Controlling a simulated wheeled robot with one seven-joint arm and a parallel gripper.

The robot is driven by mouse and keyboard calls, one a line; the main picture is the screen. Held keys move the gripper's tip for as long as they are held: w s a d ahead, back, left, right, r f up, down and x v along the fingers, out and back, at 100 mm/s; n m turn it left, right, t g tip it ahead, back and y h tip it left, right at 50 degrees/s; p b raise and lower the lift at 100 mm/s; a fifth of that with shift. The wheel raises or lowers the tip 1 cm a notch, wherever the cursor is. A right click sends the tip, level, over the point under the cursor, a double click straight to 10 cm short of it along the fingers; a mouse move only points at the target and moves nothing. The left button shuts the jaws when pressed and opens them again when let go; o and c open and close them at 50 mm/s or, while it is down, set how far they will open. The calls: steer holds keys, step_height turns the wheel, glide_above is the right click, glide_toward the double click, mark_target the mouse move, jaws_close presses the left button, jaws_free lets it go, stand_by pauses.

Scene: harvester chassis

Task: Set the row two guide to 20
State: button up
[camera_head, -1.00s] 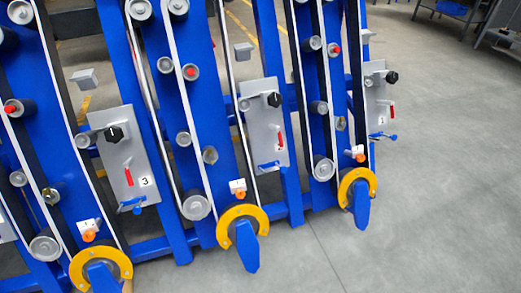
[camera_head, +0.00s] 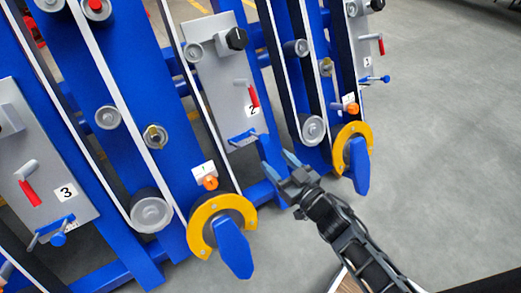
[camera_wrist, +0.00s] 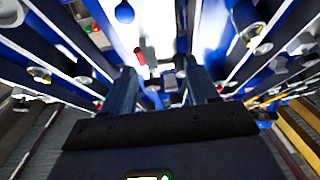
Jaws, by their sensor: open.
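The grey row two plate (camera_head: 209,72) is left of centre in the head view and bears a label "2" (camera_head: 252,111). On it are a black knob (camera_head: 237,38) at the top, a red lever (camera_head: 253,95) in the middle and a blue handle (camera_head: 243,138) near the bottom edge. I cannot read any scale or setting. My gripper (camera_head: 280,166) is open and empty, just right of and below the blue handle, apparently apart from it. In the wrist view my open fingers (camera_wrist: 160,85) point at the blue frame, with nothing between them.
The row three plate (camera_head: 40,150) stands at left, and another plate (camera_head: 363,40) at upper right. Yellow rings with blue tongues (camera_head: 225,225) stick out low in front, one more (camera_head: 353,150) right of my gripper. Grey floor (camera_head: 450,150) at right is clear.

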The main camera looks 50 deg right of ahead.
mark_target(265, 139)
steer(key=shift+m+h, duration=0.3)
steer(key=w+d+f+b, duration=0.1)
steer(key=w+d+f, duration=0.1)
steer(key=w+d, duration=0.1)
steer(key=w+d+f+b, duration=0.2)
steer(key=w+d+f, duration=0.1)
steer(key=shift+d+f, duration=0.1)
steer(key=shift+d, duration=0.05)
steer(key=shift+b+x, duration=1)
steer(key=shift+x, duration=2.9)
steer(key=shift+c, duration=0.3)
jaws_close()
